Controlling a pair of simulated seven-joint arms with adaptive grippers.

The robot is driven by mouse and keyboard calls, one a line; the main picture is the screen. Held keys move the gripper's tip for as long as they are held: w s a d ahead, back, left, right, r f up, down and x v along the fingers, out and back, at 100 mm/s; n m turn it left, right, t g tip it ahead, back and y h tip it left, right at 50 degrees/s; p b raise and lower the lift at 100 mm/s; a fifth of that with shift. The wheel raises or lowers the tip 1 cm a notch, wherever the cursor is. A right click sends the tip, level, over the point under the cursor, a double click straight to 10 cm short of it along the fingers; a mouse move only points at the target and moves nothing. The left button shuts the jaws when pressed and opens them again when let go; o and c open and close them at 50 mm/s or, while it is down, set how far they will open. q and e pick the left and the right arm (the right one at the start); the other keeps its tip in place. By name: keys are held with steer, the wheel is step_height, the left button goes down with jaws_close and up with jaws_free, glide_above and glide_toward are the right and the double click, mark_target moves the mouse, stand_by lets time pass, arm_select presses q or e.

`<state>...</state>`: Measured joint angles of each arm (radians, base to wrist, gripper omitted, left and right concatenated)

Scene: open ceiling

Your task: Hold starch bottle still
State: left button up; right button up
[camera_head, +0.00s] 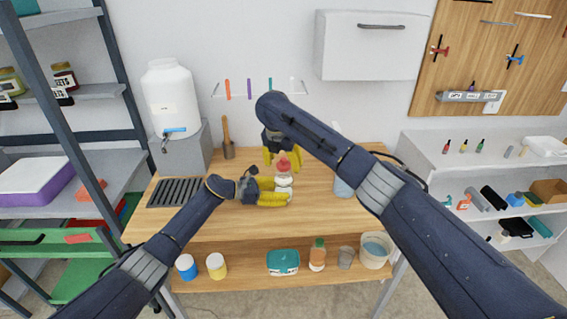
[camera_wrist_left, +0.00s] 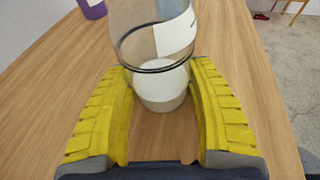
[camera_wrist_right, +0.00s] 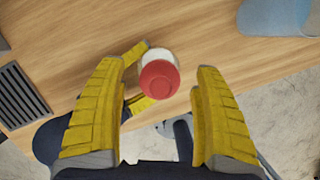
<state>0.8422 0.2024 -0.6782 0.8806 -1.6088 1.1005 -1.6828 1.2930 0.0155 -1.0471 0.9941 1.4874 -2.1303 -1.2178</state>
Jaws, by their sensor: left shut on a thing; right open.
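The starch bottle, clear with white contents and a red cap (camera_head: 284,167), stands upright on the wooden table (camera_head: 215,215). My left gripper (camera_head: 288,192) is shut around its body from the left side. The left wrist view shows the clear bottle with white powder (camera_wrist_left: 160,85) between the yellow fingers; its cap is out of that view. My right gripper (camera_head: 282,155) is open above the bottle, with its fingers on either side of the cap. In the right wrist view the red cap (camera_wrist_right: 159,80) lies between and beyond the open fingers (camera_wrist_right: 158,75), apart from them.
A dark slatted rack (camera_head: 175,192) lies at the table's left, below a white water tank (camera_head: 170,98). A bluish container (camera_head: 342,188) stands to the right of the bottle. The lower shelf holds jars, a teal box (camera_head: 283,262) and a bucket (camera_head: 375,250). The table front is clear.

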mark_target(283, 158)
steer(key=c, duration=1.3)
steer(key=shift+r, duration=3)
steer(key=shift+c, duration=0.2)
arm_select(q)
steer(key=o, duration=0.9)
